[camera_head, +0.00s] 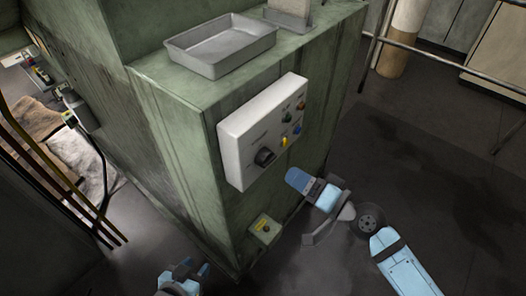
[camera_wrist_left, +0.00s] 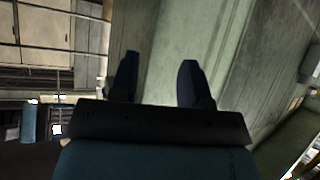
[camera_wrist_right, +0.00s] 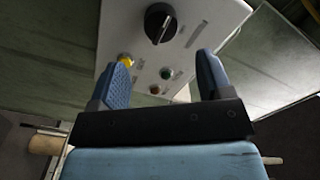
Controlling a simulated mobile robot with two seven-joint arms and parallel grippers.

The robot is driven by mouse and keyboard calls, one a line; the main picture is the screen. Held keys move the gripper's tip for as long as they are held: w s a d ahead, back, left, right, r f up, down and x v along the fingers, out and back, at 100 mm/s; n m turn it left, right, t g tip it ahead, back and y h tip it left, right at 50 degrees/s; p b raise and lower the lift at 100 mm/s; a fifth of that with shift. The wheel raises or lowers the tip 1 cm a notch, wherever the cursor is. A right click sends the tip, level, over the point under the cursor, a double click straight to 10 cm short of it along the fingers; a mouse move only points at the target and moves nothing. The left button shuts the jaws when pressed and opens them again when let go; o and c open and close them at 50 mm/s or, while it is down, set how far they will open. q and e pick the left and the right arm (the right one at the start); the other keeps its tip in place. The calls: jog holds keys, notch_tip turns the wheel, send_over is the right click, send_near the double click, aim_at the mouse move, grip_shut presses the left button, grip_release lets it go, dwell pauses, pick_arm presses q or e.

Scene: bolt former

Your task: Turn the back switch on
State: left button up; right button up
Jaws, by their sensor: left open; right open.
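A white control panel (camera_head: 262,130) is on the side of the green machine. It carries a black rotary switch (camera_head: 265,157), a yellow button (camera_head: 284,142) and several small coloured controls. A small box with a yellow top (camera_head: 265,228) sits lower on the same side. I cannot tell which of these is the back switch. My right gripper (camera_head: 293,178) is open and empty, just below and in front of the panel; its wrist view shows the rotary switch (camera_wrist_right: 160,23) beyond the fingertips. My left gripper (camera_head: 190,268) is open and empty, low at the machine's near corner.
The green machine (camera_head: 170,105) fills the middle of the head view, with a grey metal tray (camera_head: 221,48) on top. A metal railing (camera_head: 440,58) runs at the back right. Yellow and black bars (camera_head: 60,175) stand at the left. The floor to the right is clear.

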aim_at(271, 162)
jog(key=p+x, duration=0.1)
jog(key=x, duration=0.6)
jog(key=shift+a+r+p, duration=0.25)
jog(key=shift+p, duration=0.1)
jog(key=n+b, duration=0.1)
jog(key=n, duration=0.1)
jog(key=n+b, duration=0.2)
jog(key=n, duration=0.1)
jog(key=f+n+b, duration=0.1)
jog(key=n+b, duration=0.1)
jog(key=n, duration=0.1)
jog(key=shift+w+a, duration=0.1)
jog(key=shift+w, duration=0.1)
pick_arm(q)
jog(key=shift+w+d+f+n+b, duration=0.15)
jog(key=shift+f+b, duration=0.1)
jog(key=shift+f, duration=0.4)
jog(key=shift+w+f+n+b, duration=0.1)
jog(key=shift+f+n+b, duration=0.1)
jog(key=shift+f, duration=0.45)
pick_arm(e)
jog(key=shift+r+n, duration=0.15)
jog(key=shift+n, duration=0.6)
jog(key=shift+r+n, duration=0.15)
jog(key=shift+n, duration=0.6)
